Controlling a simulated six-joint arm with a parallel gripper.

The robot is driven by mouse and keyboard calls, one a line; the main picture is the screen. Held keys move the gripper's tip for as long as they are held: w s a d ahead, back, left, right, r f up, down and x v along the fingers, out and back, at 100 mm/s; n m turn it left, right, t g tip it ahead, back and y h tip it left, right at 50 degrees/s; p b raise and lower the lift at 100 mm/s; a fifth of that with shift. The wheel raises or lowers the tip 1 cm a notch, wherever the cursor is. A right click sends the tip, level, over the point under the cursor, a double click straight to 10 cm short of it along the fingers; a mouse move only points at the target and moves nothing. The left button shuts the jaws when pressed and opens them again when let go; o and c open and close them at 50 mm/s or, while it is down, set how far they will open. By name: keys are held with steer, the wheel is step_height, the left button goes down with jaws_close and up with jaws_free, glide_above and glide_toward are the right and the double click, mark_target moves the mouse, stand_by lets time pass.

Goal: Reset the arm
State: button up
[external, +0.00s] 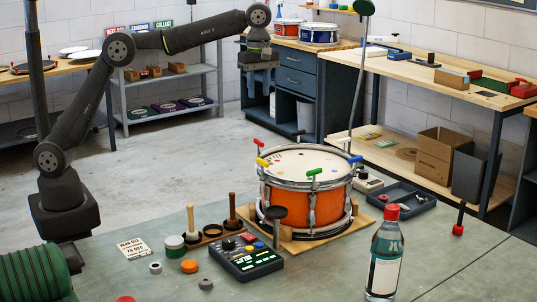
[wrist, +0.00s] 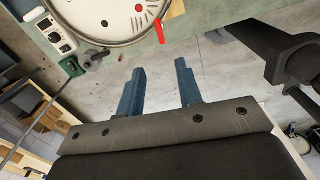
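My gripper (external: 257,92) hangs from the raised arm in the external view, up and to the left of the drum and well clear of the bench. In the wrist view the two blue fingers of my gripper (wrist: 159,68) stand apart with only floor between them, so it is open and empty. The orange snare drum (external: 306,205) sits on a wooden board on the bench, with coloured keys around its rim. Its white head (wrist: 105,18) shows at the top left of the wrist view, with a red key (wrist: 161,31) at the edge.
Near the drum are a drum machine (external: 246,256), two wooden-handled tools, a bottle (external: 385,258), a dark tray (external: 402,196) and a red-based tool (external: 459,222). A green ribbed cylinder (external: 35,275) lies at the left front. A thin lamp stand rises behind the drum.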

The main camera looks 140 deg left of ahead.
mark_target(259, 141)
steer(key=shift+r, duration=0.45)
stand_by(0.4)
step_height(259, 141, down, 17)
steer(key=shift+f, duration=0.2)
stand_by(0.4)
